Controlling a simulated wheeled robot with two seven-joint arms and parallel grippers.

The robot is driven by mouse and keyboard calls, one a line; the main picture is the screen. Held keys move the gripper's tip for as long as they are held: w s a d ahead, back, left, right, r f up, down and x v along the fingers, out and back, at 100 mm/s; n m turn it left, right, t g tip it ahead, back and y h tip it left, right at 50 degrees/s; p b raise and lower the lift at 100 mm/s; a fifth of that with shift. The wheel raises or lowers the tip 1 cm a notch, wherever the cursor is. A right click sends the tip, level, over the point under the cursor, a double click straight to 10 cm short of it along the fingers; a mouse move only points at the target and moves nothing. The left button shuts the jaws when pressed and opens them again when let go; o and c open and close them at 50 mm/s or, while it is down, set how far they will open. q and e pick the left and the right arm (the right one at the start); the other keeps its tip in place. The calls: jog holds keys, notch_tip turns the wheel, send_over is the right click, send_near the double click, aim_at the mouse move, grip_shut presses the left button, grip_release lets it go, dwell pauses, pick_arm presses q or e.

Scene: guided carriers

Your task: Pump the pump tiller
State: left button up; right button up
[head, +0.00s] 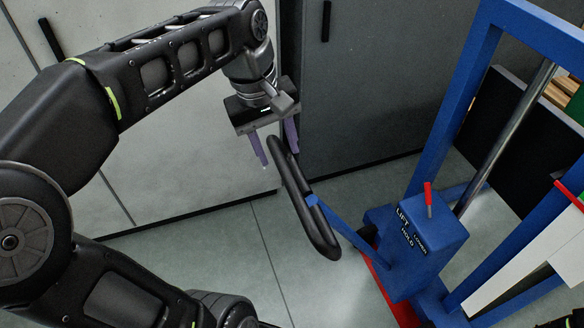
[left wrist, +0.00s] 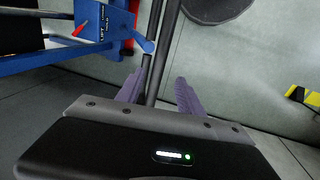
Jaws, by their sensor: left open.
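The pump tiller has a long black loop handle (head: 329,250) on a blue shaft (head: 346,234), which runs down to the blue pump housing (head: 425,250). The loop stands tilted, its upper end towards my left gripper (head: 279,156). This gripper is open, with its purple fingers pointing down on either side of the loop's upper end. In the left wrist view, the dark bars of the handle (left wrist: 166,48) run up between and just beyond the fingers (left wrist: 158,93). I cannot tell whether the fingers touch it. My right gripper is not in view.
A red lever (head: 428,196) stands on the housing, beside LIFT, HOLD and LOWER markings. The blue mast frame (head: 452,105) rises at the right. Grey cabinets (head: 375,90) stand behind the gripper.

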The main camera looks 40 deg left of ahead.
aim_at(287, 175)
pick_arm(q)
jog(key=f, duration=0.2)
jog(key=w+f, duration=0.1)
jog(key=f, duration=0.2)
jog(key=d+f, duration=0.1)
jog(key=f, duration=0.1)
jog(key=shift+w+f+p, duration=0.2)
jog(key=shift+f+p, duration=0.15)
jog(key=shift+p, duration=0.05)
grip_shut()
dwell(1.2)
